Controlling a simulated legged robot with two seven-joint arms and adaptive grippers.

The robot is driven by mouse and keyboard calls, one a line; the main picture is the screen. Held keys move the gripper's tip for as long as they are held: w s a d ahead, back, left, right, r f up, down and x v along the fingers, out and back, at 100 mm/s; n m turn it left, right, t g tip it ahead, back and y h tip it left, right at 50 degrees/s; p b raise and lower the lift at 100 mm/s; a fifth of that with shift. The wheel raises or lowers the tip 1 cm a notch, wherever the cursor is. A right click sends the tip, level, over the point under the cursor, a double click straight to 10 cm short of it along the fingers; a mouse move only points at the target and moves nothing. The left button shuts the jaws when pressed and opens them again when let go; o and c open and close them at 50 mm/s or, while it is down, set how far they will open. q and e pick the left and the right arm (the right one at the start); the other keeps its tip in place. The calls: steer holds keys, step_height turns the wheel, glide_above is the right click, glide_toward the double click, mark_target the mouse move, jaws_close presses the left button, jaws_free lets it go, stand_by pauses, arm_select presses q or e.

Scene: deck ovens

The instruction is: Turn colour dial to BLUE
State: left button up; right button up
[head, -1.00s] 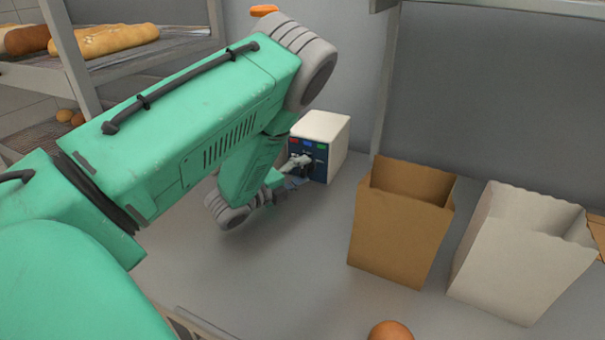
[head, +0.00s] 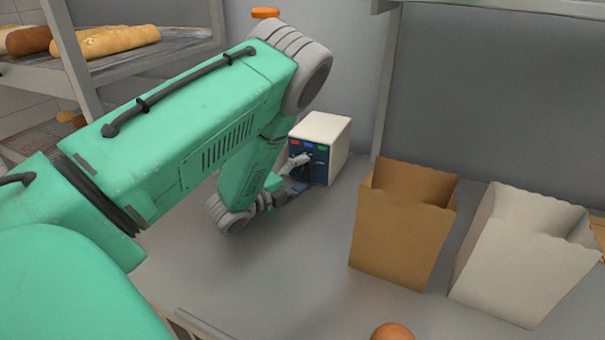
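The dial box (head: 334,131) is a small cream box with a dark blue front panel, standing on the grey counter near the back wall. Its panel carries red, blue and green marks (head: 308,146) along the top. My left gripper (head: 299,165) is at the front of this panel, over the place where the dial sits. The gripper hides the dial, so its setting cannot be read. The fingers are small and partly hidden, and I cannot tell whether they are open or shut on the dial. My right gripper is not in view.
A brown paper bag (head: 401,232) and a white paper bag (head: 515,262) stand open on the counter (head: 290,270) to the right. A round brown item (head: 392,331) is at the bottom edge. Bread loaves (head: 118,41) lie on a rack at upper left.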

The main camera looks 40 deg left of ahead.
arm_select(q)
steer(key=s, duration=0.7)
steer(key=s+a, duration=0.1)
steer(key=s, duration=0.2)
steer(key=shift+s+a+f, duration=0.1)
steer(key=shift+s, duration=0.9)
